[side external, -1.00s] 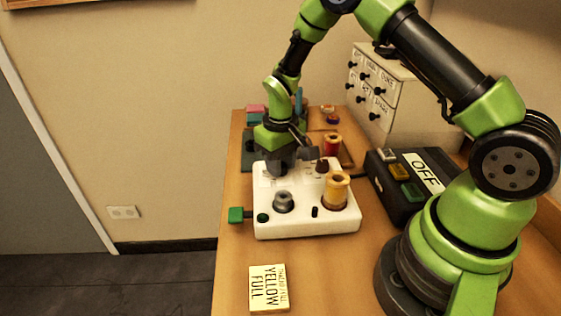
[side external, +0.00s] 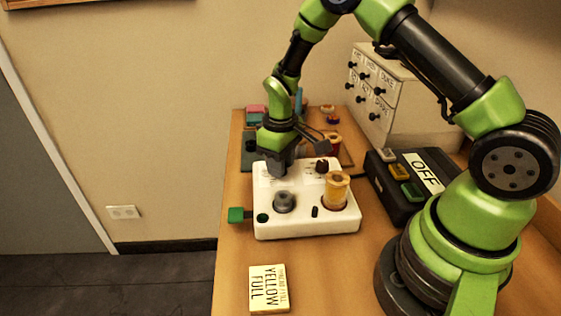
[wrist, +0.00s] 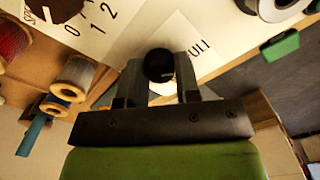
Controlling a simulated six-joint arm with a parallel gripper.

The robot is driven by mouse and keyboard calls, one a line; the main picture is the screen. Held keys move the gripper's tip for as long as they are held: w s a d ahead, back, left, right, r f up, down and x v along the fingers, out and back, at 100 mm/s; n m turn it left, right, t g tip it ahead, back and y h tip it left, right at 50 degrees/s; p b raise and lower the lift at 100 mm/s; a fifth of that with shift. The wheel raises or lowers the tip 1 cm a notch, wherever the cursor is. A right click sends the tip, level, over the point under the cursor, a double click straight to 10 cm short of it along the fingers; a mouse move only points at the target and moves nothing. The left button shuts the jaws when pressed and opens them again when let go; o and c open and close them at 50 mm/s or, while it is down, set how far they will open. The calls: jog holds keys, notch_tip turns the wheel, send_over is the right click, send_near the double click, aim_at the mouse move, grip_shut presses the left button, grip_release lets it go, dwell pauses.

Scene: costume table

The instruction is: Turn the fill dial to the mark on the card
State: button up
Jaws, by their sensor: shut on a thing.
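The card (side external: 268,303) lies flat on the table in front of the white winder and reads "YELLOW FULL" in large letters. My gripper (side external: 277,166) points down over the winder's far left part. In the wrist view its two fingers stand on either side of a round black dial knob (wrist: 158,64), shut on it. A white label (wrist: 198,50) beside this knob shows the letters "ULL"; the rest is covered. The fingers hide most of the dial's scale, and I cannot tell which mark its pointer meets. The side view hides the knob behind my gripper.
A black box (side external: 385,200) marked "OFF" stands right. Drawers (side external: 400,105) stand behind.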

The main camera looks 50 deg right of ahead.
jog(key=o, duration=0.9)
jog(key=shift+r, duration=0.15)
notch_tip(320, 180, up, 8)
jog(key=shift+w+r, duration=0.1)
jog(key=shift+r, duration=0.8)
jog(key=s+a+r+m+t, duration=0.35)
jog(key=s+r, duration=0.45)
jog(key=r, duration=0.5)
jog(key=s+a+r+t, duration=0.1)
jog(key=s, duration=0.3)
jog(key=s+m+t+y, duration=0.1)
jog(key=s, duration=0.3)
jog(key=s+a+r+m+t+y, duration=0.1)
jog(key=s, duration=0.3)
jog(key=shift+a+r+t, duration=0.3)
jog(key=shift+a+t, duration=0.05)
